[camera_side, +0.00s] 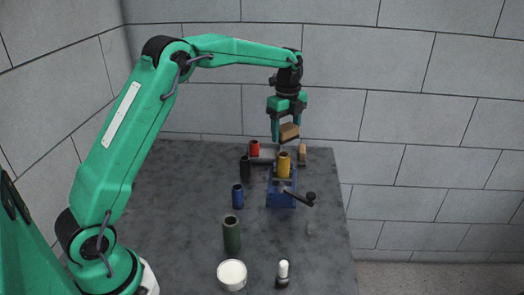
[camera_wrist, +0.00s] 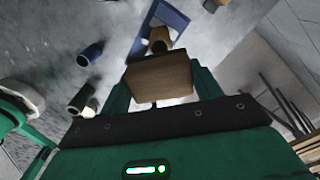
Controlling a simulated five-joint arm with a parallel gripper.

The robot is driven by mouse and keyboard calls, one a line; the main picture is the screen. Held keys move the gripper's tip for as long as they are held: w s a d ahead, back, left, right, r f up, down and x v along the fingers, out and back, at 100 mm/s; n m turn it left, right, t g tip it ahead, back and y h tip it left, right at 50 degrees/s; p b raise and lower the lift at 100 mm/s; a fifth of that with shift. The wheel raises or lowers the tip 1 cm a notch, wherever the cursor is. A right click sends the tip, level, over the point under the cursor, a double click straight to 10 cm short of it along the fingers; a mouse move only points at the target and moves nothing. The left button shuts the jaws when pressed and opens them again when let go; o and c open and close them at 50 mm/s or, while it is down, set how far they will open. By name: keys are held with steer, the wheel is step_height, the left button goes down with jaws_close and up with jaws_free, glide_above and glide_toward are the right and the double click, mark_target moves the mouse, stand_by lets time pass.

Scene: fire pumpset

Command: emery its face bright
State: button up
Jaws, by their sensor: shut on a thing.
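My gripper (camera_side: 288,128) is shut on a tan-brown block (camera_side: 289,132), likely the emery block, and holds it in the air above the table. The block also shows between the fingers in the wrist view (camera_wrist: 160,77). A brass-yellow cylinder (camera_side: 284,164) stands upright in a blue vise (camera_side: 281,199) just below the block, with a visible gap between them in the side view. In the wrist view the block partly hides the cylinder (camera_wrist: 159,39); the blue vise (camera_wrist: 178,18) is behind it. The condition of the cylinder's upper face cannot be made out.
A red cylinder (camera_side: 254,147), black cylinder (camera_side: 245,168), blue cylinder (camera_side: 237,196) and dark green cylinder (camera_side: 232,236) stand left of the vise. A white tub (camera_side: 232,275) and white-topped bottle (camera_side: 283,270) stand in front. The vise's dark handle (camera_side: 300,196) sticks out rightward. A small tan item (camera_side: 302,152) stands behind right.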

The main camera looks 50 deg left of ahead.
mark_target(285, 154)
steer(key=shift+a, duration=0.35)
steer(key=shift+f, duration=0.15)
steer(key=shift+f, duration=2.55)
steer(key=shift+f, duration=0.3)
steer(key=shift+w, duration=0.25)
steer(key=shift+w, duration=1.2)
steer(key=shift+s, duration=0.3)
stand_by(1.0)
